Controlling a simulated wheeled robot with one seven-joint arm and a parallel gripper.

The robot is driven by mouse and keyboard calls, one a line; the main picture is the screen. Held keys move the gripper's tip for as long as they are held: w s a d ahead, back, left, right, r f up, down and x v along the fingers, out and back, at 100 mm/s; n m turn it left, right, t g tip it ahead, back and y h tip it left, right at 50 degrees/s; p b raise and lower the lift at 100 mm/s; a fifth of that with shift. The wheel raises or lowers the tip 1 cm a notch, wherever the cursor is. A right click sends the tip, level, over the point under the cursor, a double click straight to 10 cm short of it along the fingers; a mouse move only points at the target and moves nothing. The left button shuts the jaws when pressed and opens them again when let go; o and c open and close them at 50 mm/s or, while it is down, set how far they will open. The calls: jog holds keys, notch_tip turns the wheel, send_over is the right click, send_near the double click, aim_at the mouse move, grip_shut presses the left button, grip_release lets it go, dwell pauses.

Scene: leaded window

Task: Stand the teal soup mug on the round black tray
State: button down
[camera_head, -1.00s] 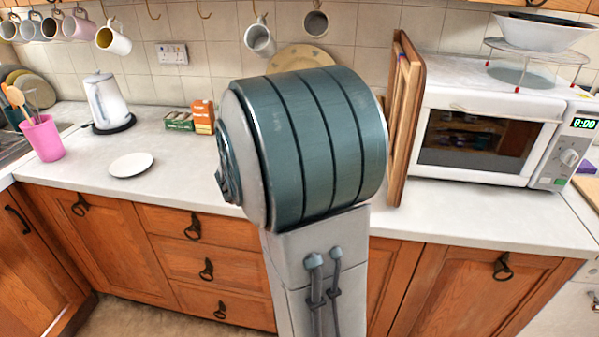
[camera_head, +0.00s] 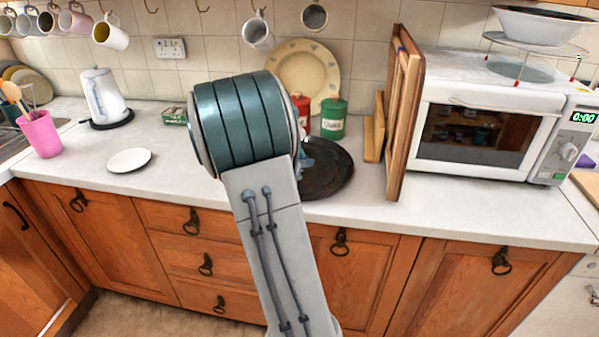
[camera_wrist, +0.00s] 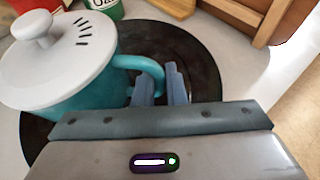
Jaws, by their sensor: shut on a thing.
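The teal soup mug (camera_wrist: 88,112) is at the left of the wrist view, with a pale grey knobbed lid (camera_wrist: 70,62) on top. My gripper (camera_wrist: 160,76) has its fingers at the mug's handle, shut on it. The round black tray (camera_wrist: 202,66) lies beneath and behind the mug in this view. I cannot tell whether the mug's base touches it. In the head view the tray (camera_head: 332,178) lies on the counter right of my arm, its left part hidden. My arm also hides most of the mug and gripper there.
A red canister and a green canister (camera_head: 333,119) stand behind the tray, before a leaning plate (camera_head: 318,72). Upright wooden boards (camera_head: 404,115) and a microwave (camera_head: 480,135) stand to the right. A white plate (camera_head: 129,160) and kettle (camera_head: 103,97) are left.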

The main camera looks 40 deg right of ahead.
jog(key=shift+w+d+f, duration=0.2)
jog(key=shift+w+f, duration=0.3)
jog(key=shift+w, duration=0.35)
jog(key=shift+f, duration=1.95)
jog(key=shift+f, duration=0.1)
jog(key=c, duration=1.9)
grip_release()
jog(key=shift+f, duration=0.15)
jog(key=o, duration=0.4)
jog(key=shift+r, duration=0.2)
